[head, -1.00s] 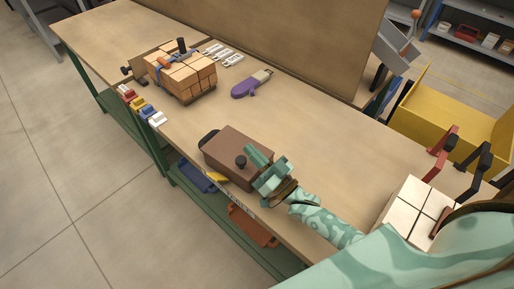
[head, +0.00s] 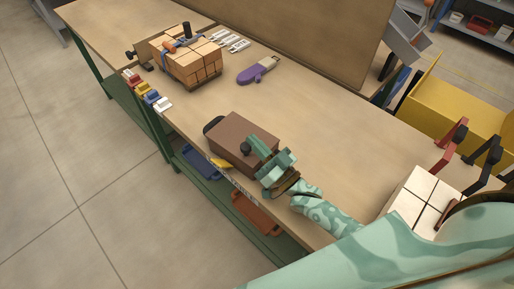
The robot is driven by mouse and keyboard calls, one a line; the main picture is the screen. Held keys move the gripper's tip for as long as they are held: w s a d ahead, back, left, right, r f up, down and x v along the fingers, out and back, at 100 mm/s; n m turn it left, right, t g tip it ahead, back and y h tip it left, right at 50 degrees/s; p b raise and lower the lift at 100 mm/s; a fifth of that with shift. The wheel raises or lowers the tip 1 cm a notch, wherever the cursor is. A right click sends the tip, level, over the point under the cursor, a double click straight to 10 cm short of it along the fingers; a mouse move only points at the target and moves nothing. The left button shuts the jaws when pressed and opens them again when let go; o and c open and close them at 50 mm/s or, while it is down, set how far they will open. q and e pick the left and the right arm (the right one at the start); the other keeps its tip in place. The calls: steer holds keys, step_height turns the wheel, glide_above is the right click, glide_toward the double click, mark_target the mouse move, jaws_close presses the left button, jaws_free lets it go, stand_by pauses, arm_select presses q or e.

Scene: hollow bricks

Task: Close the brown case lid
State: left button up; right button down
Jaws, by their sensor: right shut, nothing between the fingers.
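The brown case (head: 238,137) stands on the workbench near its front edge. Its lid looks down flat, with a dark round knob (head: 245,149) on the side facing the front edge. My right gripper (head: 262,150) is at the right part of the case, its teal fingers shut and empty at the lid beside the knob. I cannot tell whether the fingers touch the lid. The gripper hides the right front corner of the case. My left gripper is not in view.
A purple-handled tool (head: 258,70) lies behind the case. White blocks (head: 420,199) and a yellow bin (head: 462,107) are at the right. The middle of the bench is clear.

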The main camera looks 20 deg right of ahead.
step_height(320, 180, up, 4)
steer(key=shift+s+f+p, duration=0.1)
steer(key=shift+f+p, duration=0.1)
steer(key=shift+p, duration=0.5)
steer(key=s+a+r+p, duration=0.3)
steer(key=s+a+r, duration=0.2)
steer(key=s+r, duration=0.4)
steer(key=s, duration=0.4)
steer(key=shift+w+a, duration=0.1)
